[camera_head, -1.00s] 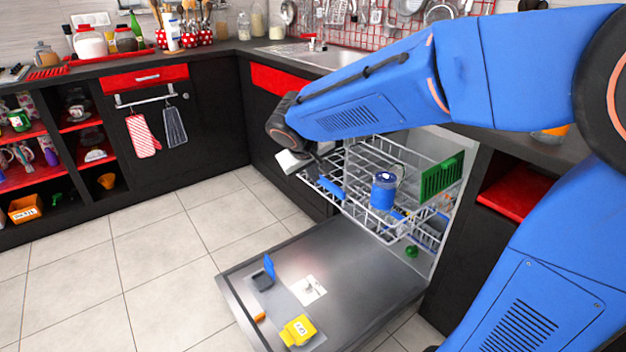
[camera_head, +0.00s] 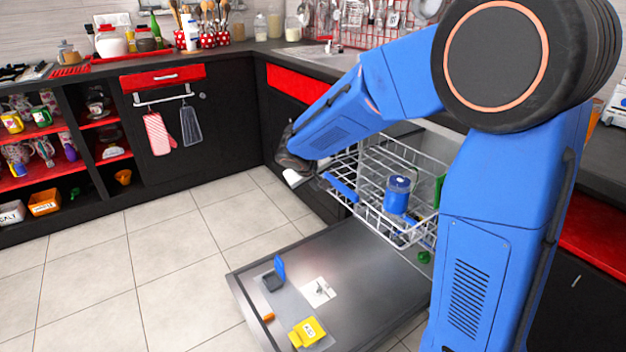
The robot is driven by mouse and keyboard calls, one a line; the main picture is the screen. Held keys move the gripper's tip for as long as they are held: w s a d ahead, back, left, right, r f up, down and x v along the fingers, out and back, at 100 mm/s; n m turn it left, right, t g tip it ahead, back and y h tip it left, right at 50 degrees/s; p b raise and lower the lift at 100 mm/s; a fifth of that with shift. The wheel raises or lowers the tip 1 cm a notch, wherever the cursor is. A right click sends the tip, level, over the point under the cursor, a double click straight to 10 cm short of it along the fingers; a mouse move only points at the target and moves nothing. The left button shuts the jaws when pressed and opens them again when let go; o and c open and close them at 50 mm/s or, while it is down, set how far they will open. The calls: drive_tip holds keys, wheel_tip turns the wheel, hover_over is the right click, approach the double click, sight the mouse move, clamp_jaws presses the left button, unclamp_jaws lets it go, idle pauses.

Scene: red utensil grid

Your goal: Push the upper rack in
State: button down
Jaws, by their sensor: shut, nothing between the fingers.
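The upper rack (camera_head: 378,223) is a white wire basket that sticks out of the dishwasher above its lowered door (camera_head: 350,262). A blue handle (camera_head: 341,187) sits on its front left edge. A blue mug (camera_head: 397,194) stands in the rack, and a green item (camera_head: 439,190) shows at its right, partly hidden by my arm. My gripper (camera_head: 305,178) is at the front left of the rack, close to the blue handle. Its fingers are mostly hidden by my wrist, and I cannot tell whether it touches the rack.
The open door carries a yellow box (camera_head: 307,332), a blue and dark dispenser lid (camera_head: 274,275), a small orange piece (camera_head: 268,317) and a white label (camera_head: 318,291). Black cabinets (camera_head: 228,135) stand behind. The tiled floor (camera_head: 180,260) at left is clear.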

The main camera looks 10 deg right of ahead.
drive_tip(key=shift+w+d+f, duration=0.1)
drive_tip(key=shift+w+d, duration=0.15)
drive_tip(key=shift+d, duration=0.4)
drive_tip(key=shift+w+d+f, duration=0.1)
drive_tip(key=shift+w+d, duration=0.2)
drive_tip(key=shift+d, duration=0.4)
drive_tip(key=shift+w+d, duration=0.25)
drive_tip(key=shift+d, duration=0.4)
drive_tip(key=w+d, duration=0.4)
drive_tip(key=d, duration=0.7)
drive_tip(key=w+d, duration=0.4)
drive_tip(key=d, duration=0.7)
drive_tip(key=w+d, duration=0.4)
drive_tip(key=d, duration=0.6)
drive_tip(key=shift+d, duration=0.4)
drive_tip(key=shift+s+a, duration=0.1)
drive_tip(key=shift+a, duration=0.05)
